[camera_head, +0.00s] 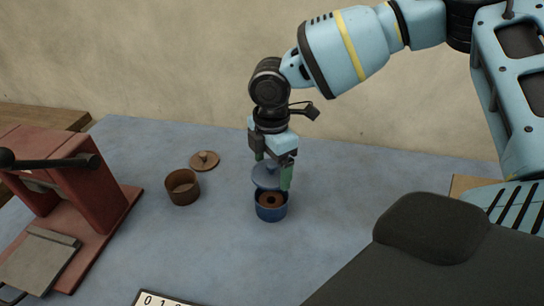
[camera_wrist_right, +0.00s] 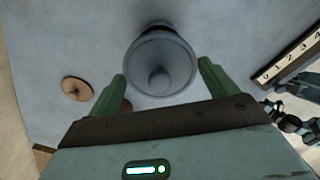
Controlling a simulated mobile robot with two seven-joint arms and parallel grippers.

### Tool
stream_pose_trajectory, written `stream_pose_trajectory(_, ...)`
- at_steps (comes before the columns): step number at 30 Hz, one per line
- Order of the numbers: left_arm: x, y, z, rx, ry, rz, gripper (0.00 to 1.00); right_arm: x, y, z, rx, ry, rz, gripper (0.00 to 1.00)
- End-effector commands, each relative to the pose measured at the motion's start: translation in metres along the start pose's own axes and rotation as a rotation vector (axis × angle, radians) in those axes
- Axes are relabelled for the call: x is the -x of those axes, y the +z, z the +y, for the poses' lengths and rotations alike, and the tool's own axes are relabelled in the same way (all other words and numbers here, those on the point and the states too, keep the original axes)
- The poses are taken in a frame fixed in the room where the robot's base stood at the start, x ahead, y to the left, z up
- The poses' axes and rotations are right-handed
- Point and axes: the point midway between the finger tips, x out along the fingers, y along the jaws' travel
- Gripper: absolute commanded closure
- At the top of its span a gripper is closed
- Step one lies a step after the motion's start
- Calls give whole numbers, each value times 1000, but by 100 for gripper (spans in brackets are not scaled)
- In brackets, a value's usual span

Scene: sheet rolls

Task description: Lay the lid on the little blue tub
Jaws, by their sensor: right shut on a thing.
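The little blue tub (camera_head: 271,211) stands upright and uncovered on the table, with something brown inside. My right gripper (camera_head: 273,172) is above it, pointing down and shut on the blue-grey lid (camera_head: 266,180). The lid hangs over the tub, apart from its rim on the front side; the far side is hidden. In the right wrist view the round lid (camera_wrist_right: 160,50) with its knob shows ahead of the green fingers (camera_wrist_right: 168,85).
A brown tub (camera_head: 182,192) stands left of the blue one, with a brown lid (camera_head: 205,160) lying behind it. A red press (camera_head: 85,195) stands at the left. A numbered strip (camera_head: 165,299) lies at the front edge. The table's right side is free.

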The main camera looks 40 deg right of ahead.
Motion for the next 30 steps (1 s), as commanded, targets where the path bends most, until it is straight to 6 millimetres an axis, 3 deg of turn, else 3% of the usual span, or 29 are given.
stream_pose_trajectory(11, -2, 6, 0, 0, 0, -11, 64, -12, 0, 0, 2, -2, -1, 37)
stream_pose_trajectory(30, -17, 24, 0, 4, 3, -33, 64, -62, 0, 0, 2, -3, -1, 37)
